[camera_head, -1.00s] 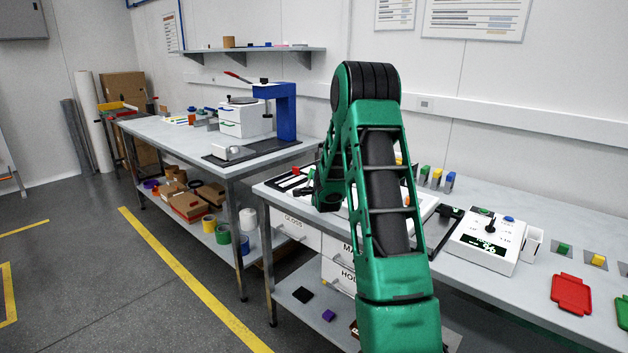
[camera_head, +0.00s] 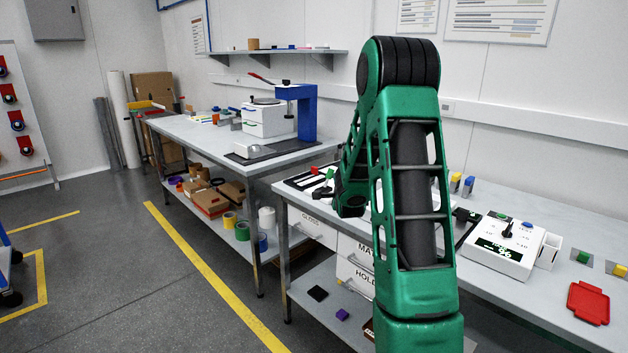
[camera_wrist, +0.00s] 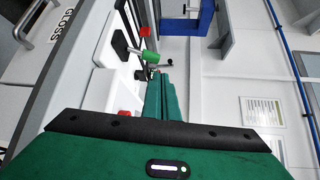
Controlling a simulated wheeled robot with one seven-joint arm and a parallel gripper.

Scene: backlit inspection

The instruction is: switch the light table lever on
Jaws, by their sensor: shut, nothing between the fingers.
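In the wrist view, my gripper (camera_wrist: 160,77) is shut and empty, its green fingers pointing away over the bench. A white panel (camera_wrist: 101,92), perhaps the light table, lies to the left. In the head view, a small green part (camera_head: 330,173) shows beside my wrist, and my arm hides the gripper and most of the panel.
A red part (camera_wrist: 125,113) sits by the panel's edge. A white control box (camera_head: 500,245) with a black knob and a red tray (camera_head: 588,303) are on the right of the bench. A blue press (camera_head: 306,112) stands on the far bench.

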